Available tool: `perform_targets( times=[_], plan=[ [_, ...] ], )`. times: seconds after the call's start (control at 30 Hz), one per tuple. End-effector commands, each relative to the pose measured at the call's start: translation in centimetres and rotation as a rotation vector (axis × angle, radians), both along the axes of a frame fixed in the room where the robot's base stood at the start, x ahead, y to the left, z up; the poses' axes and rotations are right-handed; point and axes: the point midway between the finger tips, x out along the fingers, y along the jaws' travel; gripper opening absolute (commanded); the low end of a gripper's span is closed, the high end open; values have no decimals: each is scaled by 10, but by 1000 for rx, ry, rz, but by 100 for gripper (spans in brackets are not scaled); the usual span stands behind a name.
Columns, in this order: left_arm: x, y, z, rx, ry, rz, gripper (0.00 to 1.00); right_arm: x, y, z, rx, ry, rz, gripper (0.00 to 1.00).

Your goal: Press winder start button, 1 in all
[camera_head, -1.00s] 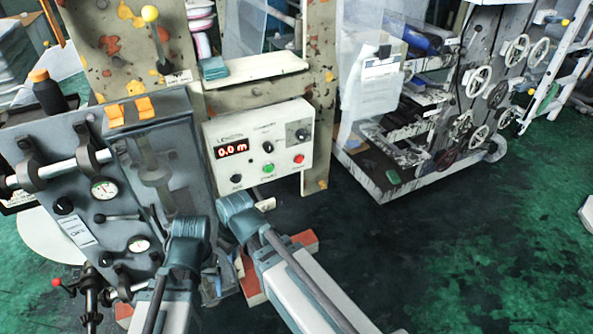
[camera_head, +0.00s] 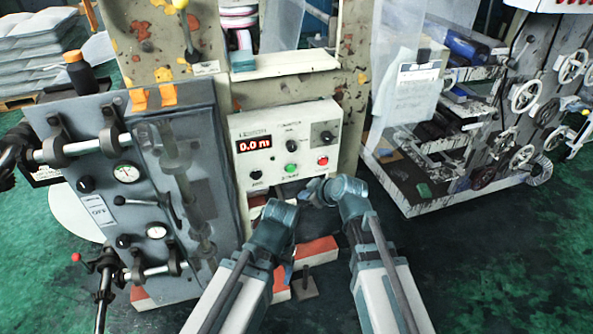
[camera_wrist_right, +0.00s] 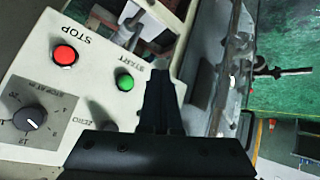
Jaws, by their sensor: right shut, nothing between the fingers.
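The winder control panel (camera_head: 243,178) is a pale box with a red "0.0 m" display. Its green start button (camera_head: 291,168) sits at the lower middle, left of the red stop button (camera_head: 322,160). My right gripper (camera_head: 310,188) is just below the panel's lower edge, close to the green button. In the right wrist view the shut, empty fingers (camera_wrist_right: 158,74) appear beside the green START button (camera_wrist_right: 125,82); I cannot tell whether they touch the panel. The red STOP button (camera_wrist_right: 65,55) is farther left. My left gripper (camera_head: 287,272) hangs low, mostly hidden by its wrist.
A grey machine cabinet (camera_head: 150,190) with gauges and levers stands left of the panel. A white shelf (camera_head: 285,65) is above it. A printing machine with handwheels (camera_head: 525,95) stands at the right. Green floor (camera_head: 500,270) is clear at the lower right.

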Motion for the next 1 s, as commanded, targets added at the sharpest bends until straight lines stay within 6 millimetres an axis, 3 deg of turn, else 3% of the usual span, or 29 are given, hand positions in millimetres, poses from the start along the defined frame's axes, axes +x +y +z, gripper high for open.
perform_targets(
  times=[0.47, 1.0],
  plan=[
    [0, 0, 0, 0, 0, 0, 74, 14, 4, 0, -2, 1, 1, 0],
    [0, 0, 0, 0, 0, 0, 74, 77, 25, 0, -1, 3, 1, 0]
  ],
)
